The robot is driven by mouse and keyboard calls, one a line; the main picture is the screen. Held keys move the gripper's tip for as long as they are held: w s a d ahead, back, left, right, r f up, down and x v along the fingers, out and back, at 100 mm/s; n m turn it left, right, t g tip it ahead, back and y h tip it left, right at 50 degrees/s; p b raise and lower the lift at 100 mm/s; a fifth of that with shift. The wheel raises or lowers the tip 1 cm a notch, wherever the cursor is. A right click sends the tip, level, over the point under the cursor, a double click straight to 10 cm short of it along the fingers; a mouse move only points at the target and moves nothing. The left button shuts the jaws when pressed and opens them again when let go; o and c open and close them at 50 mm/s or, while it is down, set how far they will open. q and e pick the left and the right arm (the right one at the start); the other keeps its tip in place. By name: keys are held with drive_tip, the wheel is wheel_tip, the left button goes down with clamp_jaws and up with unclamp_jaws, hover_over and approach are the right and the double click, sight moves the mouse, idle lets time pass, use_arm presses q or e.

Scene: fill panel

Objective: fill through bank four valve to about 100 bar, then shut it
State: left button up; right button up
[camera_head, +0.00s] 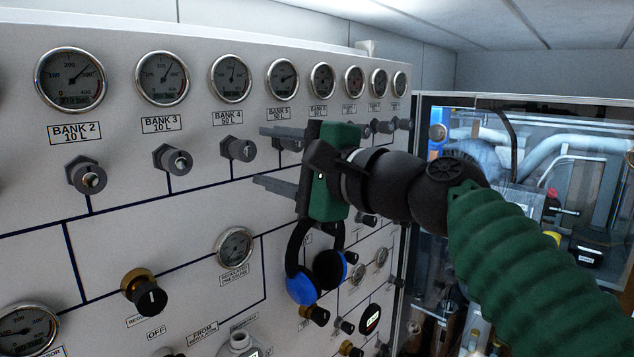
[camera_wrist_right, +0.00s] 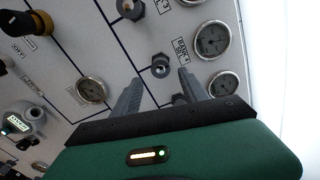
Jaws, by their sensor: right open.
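The bank four valve (camera_head: 238,149) is a dark knob on a hex collar below the BANK 4 label (camera_head: 228,118). Its round gauge (camera_head: 230,77) is above; the needle points about straight up, and I cannot read an exact pressure. My right gripper (camera_head: 262,157) is open and empty, its two grey fingers pointing left at the panel just right of the valve. In the right wrist view the valve (camera_wrist_right: 160,66) shows between and beyond the fingertips (camera_wrist_right: 158,80), apart from them. My left gripper is not in view.
Other bank valves sit in the same row, with the bank 3 valve (camera_head: 173,159) to the left and the bank five valve (camera_head: 291,143) partly behind my gripper. A regulator knob (camera_head: 144,293) juts out lower left.

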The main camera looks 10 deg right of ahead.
drive_tip(key=b+v, duration=0.4)
drive_tip(key=v, duration=0.8)
drive_tip(key=shift+d, duration=0.3)
drive_tip(key=shift+s+a+f, duration=0.1)
drive_tip(key=shift+a, duration=0.05)
drive_tip(key=shift+f, duration=0.1)
idle(0.5)
